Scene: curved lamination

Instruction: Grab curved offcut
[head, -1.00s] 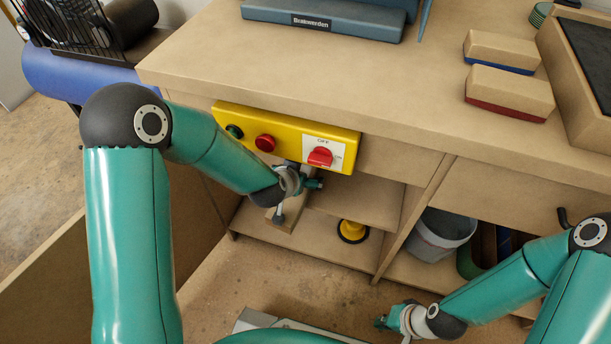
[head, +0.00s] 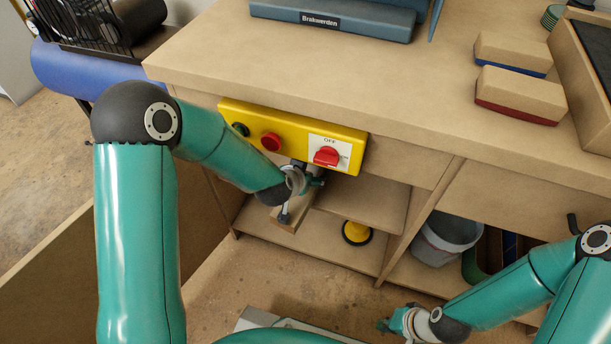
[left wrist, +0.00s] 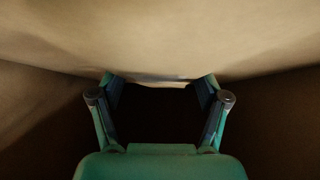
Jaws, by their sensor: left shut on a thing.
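My left gripper (head: 316,179) is just below the yellow switch box, at the open shelf under the bench, and is partly hidden. In the left wrist view its fingers (left wrist: 160,84) stand well apart, with a pale tan piece, seemingly the curved offcut (left wrist: 160,79), across their tips. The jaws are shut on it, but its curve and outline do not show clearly. In the head view a short tan wooden piece shows just below the left wrist; I cannot tell whether it is the offcut. My right gripper (head: 388,326) hangs low in front of the bench, its finger gap unclear.
The yellow switch box (head: 292,136) with a red switch is fixed to the bench front (head: 400,125). A yellow-and-black round thing (head: 357,233) lies on the lower shelf. A grey bucket (head: 447,238) stands in the right bay. Two sanding blocks (head: 520,95) lie on top.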

